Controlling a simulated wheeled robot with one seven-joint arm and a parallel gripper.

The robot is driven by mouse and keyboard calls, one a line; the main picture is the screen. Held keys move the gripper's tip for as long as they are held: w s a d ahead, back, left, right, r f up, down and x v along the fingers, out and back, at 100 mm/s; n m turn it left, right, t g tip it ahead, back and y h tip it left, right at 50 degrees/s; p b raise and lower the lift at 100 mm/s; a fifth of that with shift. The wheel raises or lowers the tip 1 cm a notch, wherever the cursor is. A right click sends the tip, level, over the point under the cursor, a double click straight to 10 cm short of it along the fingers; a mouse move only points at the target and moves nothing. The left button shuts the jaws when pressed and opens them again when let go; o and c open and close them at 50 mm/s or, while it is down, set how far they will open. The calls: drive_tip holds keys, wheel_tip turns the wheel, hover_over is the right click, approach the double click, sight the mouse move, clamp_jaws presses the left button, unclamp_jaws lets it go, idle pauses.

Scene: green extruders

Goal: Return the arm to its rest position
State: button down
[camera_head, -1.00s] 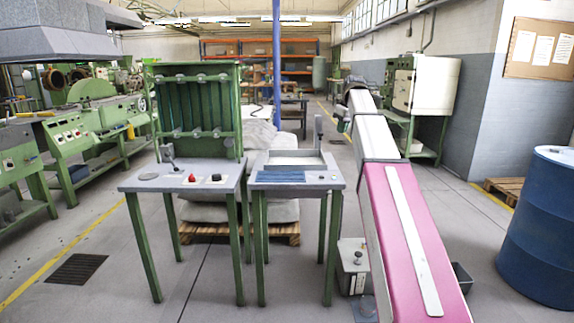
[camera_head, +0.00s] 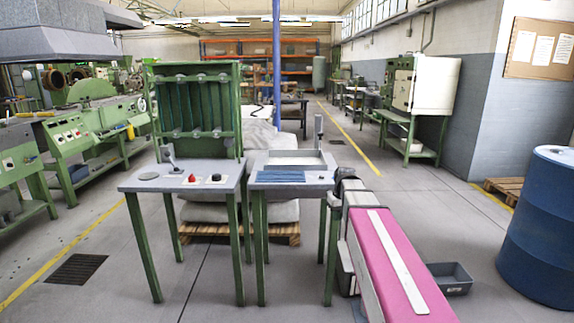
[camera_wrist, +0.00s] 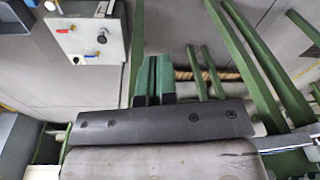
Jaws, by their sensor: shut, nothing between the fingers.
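My arm shows in the head view as a pink and white link in the lower right, with a dark joint at its far end beside the right work table (camera_head: 325,181). The part beyond that joint is mostly hidden, and my gripper does not show in the head view. In the wrist view my gripper (camera_wrist: 155,62) appears as two dark green fingers side by side beyond a dark screwed plate. The fingers are shut with nothing between them. Green table legs (camera_wrist: 262,75) stand beyond and to the right of it, apart as far as I can tell.
A grey box with knobs (camera_wrist: 75,44) is upper left in the wrist view. The left table (camera_head: 150,184) carries a red button (camera_head: 193,178). A grey bin (camera_head: 462,289) lies on the floor right of my arm, near a blue drum (camera_head: 540,230). The aisle behind is clear.

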drive_tip(key=s+a+f+m, duration=0.1)
drive_tip(key=s+f+m, duration=0.2)
drive_tip(key=s+f, duration=1.3)
drive_tip(key=s, duration=0.2)
drive_tip(key=shift+s+f+g+h, duration=0.3)
drive_tip(key=shift+s+g+h, duration=0.1)
